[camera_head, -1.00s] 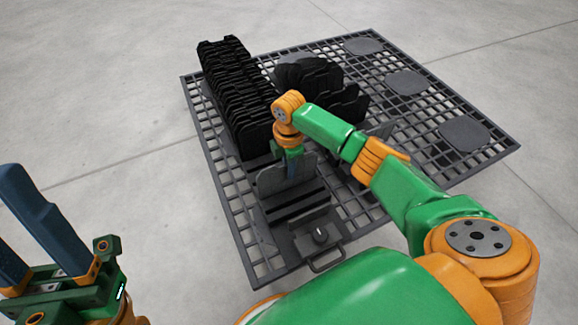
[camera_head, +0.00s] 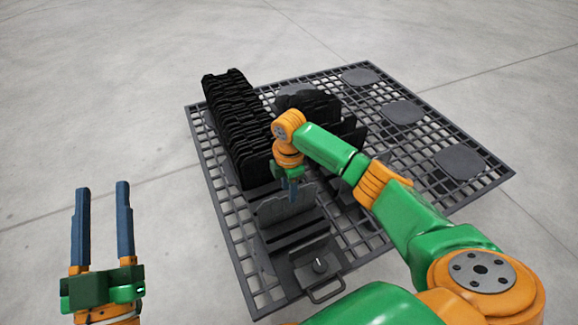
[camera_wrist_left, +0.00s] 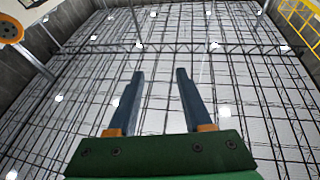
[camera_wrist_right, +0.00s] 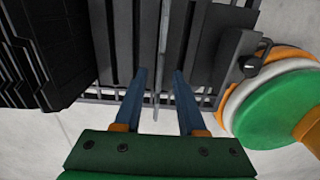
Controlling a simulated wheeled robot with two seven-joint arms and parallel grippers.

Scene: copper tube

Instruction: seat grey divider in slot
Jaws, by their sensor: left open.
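The grey divider (camera_head: 287,206) stands upright in the slotted black holder (camera_head: 300,246) near the front of the grid. In the right wrist view the divider (camera_wrist_right: 158,70) shows as a thin light edge, running between my fingers. My right gripper (camera_head: 292,190) is at the divider's top edge; its fingers (camera_wrist_right: 159,72) are apart, with a gap on both sides of the divider. How deep the divider's lower edge sits is hidden.
A long row of black plates (camera_head: 240,130) stands behind the holder, with more black plates (camera_head: 315,105) to its right. A knob (camera_head: 320,265) and a handle (camera_head: 326,290) are at the holder's front. Round grey pads (camera_head: 402,112) lie on the grid (camera_head: 440,125). The left floor is clear.

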